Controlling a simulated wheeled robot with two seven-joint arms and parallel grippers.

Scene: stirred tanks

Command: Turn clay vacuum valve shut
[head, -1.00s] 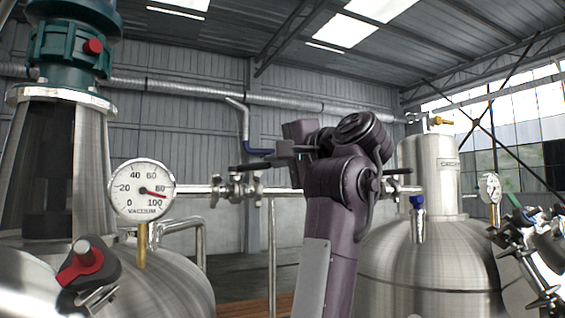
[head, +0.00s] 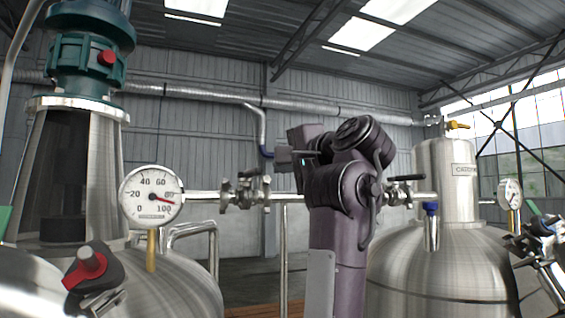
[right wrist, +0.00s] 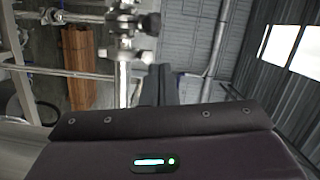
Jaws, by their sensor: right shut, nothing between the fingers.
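A steel pipe crosses the middle of the head view. It carries a valve (head: 245,192) with a dark handle on top, left of my right gripper. A second valve (head: 397,194) with a black lever sits on the pipe right of my arm. No label shows which one is the clay vacuum valve. My right gripper (head: 282,157) is shut and empty, pointing left, just above and right of the left valve in the picture. I cannot tell its depth gap. In the right wrist view its dark fingers (right wrist: 163,85) lie beside a valve (right wrist: 128,22), apparently apart. My left gripper is out of view.
A round vacuum gauge (head: 152,196) stands at the pipe's left end. A steel tank (head: 190,285) with a red-handled fitting (head: 88,263) is at front left. A labelled steel vessel (head: 445,185) stands at right. Clamps (head: 540,250) crowd the right edge.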

